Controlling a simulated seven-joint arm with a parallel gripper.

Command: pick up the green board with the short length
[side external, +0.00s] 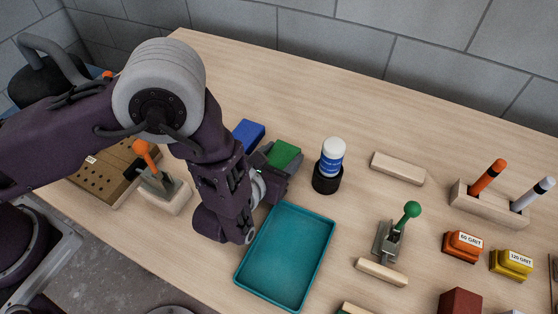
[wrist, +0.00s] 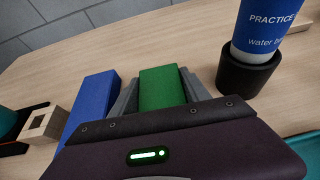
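The green board (side external: 284,153) is a short rectangular block. In the wrist view the green board (wrist: 162,88) lies between the two grey fingers of my gripper (wrist: 161,92), its near end hidden by the gripper body. In the side view my gripper (side external: 277,172) is low at the board, and its dark parts cover the board's lower side. The fingers sit against both sides of the board with no table showing between. I cannot tell whether the board is clear of the table. A blue board (side external: 248,135) lies just left of it, also in the wrist view (wrist: 92,103).
A water bottle (side external: 333,157) in a black holder (side external: 327,178) stands close to the right. A teal tray (side external: 287,257) is in front. A green-knobbed lever (side external: 388,243), wooden blocks and a marker stand (side external: 485,207) are farther right. An orange-knobbed lever (side external: 162,190) is left. The back table is clear.

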